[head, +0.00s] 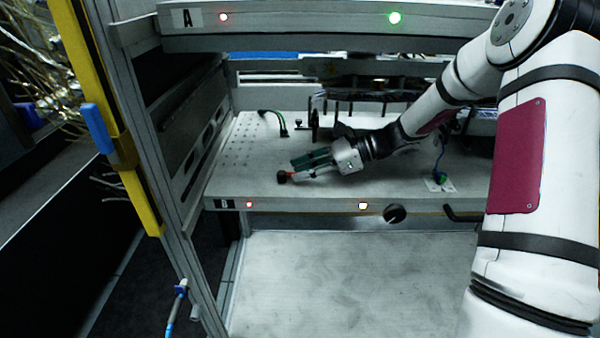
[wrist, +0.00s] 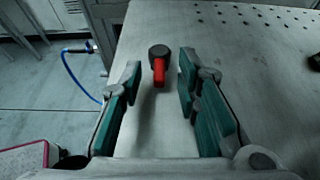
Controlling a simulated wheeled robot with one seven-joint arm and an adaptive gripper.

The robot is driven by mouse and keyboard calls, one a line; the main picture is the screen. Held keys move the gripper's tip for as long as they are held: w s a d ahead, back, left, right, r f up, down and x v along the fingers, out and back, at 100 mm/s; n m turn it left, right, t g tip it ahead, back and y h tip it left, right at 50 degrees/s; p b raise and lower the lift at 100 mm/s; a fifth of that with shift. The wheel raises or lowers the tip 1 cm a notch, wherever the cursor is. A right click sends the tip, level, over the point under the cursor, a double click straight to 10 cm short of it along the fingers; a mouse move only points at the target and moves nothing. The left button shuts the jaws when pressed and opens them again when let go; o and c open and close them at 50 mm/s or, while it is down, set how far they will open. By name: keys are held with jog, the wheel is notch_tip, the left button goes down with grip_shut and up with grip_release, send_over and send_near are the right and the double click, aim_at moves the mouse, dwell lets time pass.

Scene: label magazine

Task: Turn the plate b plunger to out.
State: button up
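A small piece with a black round head and a red stem, which looks like the plunger (wrist: 159,74), stands on plate B (head: 240,180) near its left front part. It also shows in the head view (head: 283,176), at the tip of my gripper. My gripper (wrist: 160,70) is open, with its green fingers apart on either side of the red stem. In the wrist view the black head lies slightly beyond the fingertips, and I see bare plate surface between the fingers. I cannot tell whether either finger touches the plunger.
A black round knob (head: 395,213) sits on plate B's front edge, near a red light (head: 249,205) and a whitish light (head: 362,206). Upper plate A (head: 310,18) overhangs.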

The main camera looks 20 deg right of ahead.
jog(key=shift+w+a+f, duration=0.1)
jog(key=shift+a+f, duration=0.05)
jog(key=shift+a, duration=0.25)
grip_shut()
